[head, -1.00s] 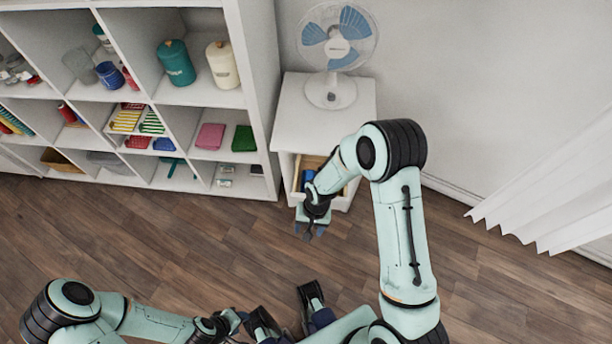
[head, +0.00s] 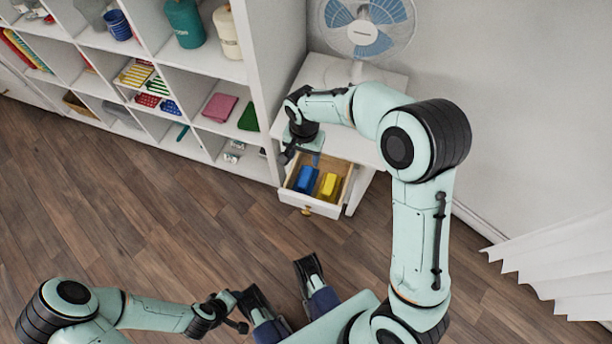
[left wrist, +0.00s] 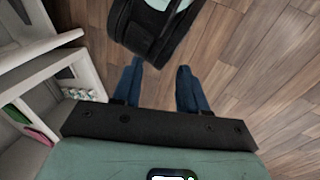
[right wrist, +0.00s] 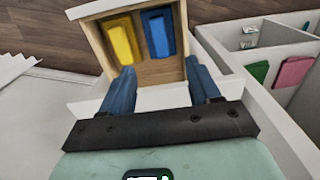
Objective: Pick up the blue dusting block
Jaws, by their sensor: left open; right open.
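The blue dusting block (head: 306,180) lies in the open drawer (head: 308,208) of the white side table, to the left of a yellow block (head: 329,186). In the right wrist view the blue block (right wrist: 159,34) is at the far end of the drawer, on the right of the yellow block (right wrist: 120,41). My right gripper (head: 302,156) is above the back of the drawer; in its wrist view the open, empty fingers (right wrist: 162,88) point toward the blocks, apart from them. My left gripper (left wrist: 160,85) is open and empty, over the floor.
A fan (head: 366,28) stands on the side table (head: 330,73). A white shelf unit (head: 262,93) with canisters and cloths stands to the left, close to the drawer. A curtain (head: 550,258) hangs at the right.

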